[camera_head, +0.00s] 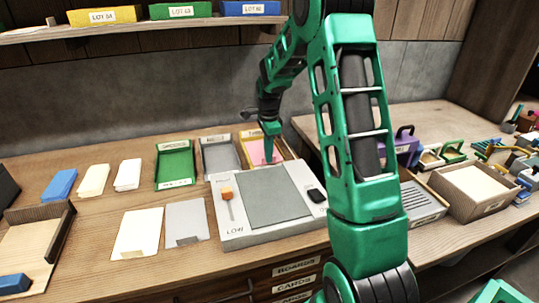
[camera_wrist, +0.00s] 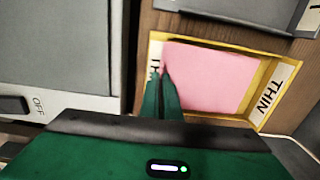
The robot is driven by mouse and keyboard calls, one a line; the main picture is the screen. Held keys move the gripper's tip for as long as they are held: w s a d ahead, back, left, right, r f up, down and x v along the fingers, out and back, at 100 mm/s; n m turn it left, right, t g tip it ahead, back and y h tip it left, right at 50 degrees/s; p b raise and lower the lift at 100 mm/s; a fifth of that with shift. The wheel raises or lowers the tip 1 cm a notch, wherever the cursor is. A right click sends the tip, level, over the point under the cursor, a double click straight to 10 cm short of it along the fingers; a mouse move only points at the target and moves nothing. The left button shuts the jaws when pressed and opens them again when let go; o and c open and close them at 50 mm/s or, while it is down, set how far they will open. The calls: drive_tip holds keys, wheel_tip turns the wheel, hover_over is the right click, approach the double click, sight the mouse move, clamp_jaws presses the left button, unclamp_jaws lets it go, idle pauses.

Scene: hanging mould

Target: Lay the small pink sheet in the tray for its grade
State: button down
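The small pink sheet (camera_wrist: 212,78) lies within the yellow tray (camera_wrist: 264,82), which has labels reading THIN, in the wrist view. In the head view the pink sheet (camera_head: 259,152) shows behind the grey machine. My gripper (camera_wrist: 160,76) is over the tray's left end, its fingers close together at the sheet's left edge. It looks shut on that edge, though the fingers hide the exact contact. In the head view my gripper (camera_head: 269,152) points down into the tray.
The grey tray (camera_head: 219,156) and green tray (camera_head: 175,163) stand left of the yellow one. The grey machine (camera_head: 290,222), with an orange slider (camera_head: 226,193), is in front. White and grey sheets lie at the left. A wooden box (camera_head: 470,190) stands right.

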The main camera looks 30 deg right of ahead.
drive_tip(key=shift+f, duration=0.45)
drive_tip(key=c, duration=1.9)
unclamp_jaws()
drive_tip(key=shift+r, duration=0.25)
wheel_tip(320, 180, up, 9)
drive_tip(key=s+r+n, duration=0.4)
drive_tip(key=s+r, duration=0.1)
drive_tip(key=s, duration=0.5)
drive_tip(key=s+a+n, duration=0.1)
drive_tip(key=s+n, duration=0.2)
drive_tip(key=s, duration=0.6)
drive_tip(key=s+a+f+n, duration=0.1)
drive_tip(key=s+n, duration=0.3)
drive_tip(key=s, duration=0.6)
drive_tip(key=s+a+f+n, duration=0.1)
drive_tip(key=s+a+n, duration=0.1)
drive_tip(key=s, duration=0.7)
drive_tip(key=shift+s+a+n, duration=0.25)
drive_tip(key=shift+a+n, duration=0.15)
drive_tip(key=shift+n, duration=0.5)
